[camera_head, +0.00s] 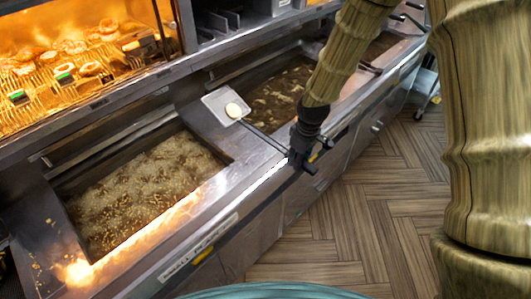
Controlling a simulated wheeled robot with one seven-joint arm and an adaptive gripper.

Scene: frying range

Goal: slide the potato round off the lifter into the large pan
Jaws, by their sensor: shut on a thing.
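The potato round (234,110) is a pale disc on the right part of the lifter's flat grey plate (215,101). The plate is over the steel strip between two oil-filled pans, and its height above the steel is hard to tell. Its thin dark handle (262,134) runs right and toward me to my gripper (302,158), which is shut on the handle's end near the counter's front edge. The left pan (140,190) holds bubbling oil with many small pieces. The right pan (272,95) holds darker oil with pale bits and is partly hidden by my arm.
A label on the front below the left pan (198,246) seems to read "SMALL PAN"; no label for the right pan is legible. A lit warming rack (75,65) with food stands at the back left. Steel rims surround the pans. The wooden floor (350,220) is clear.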

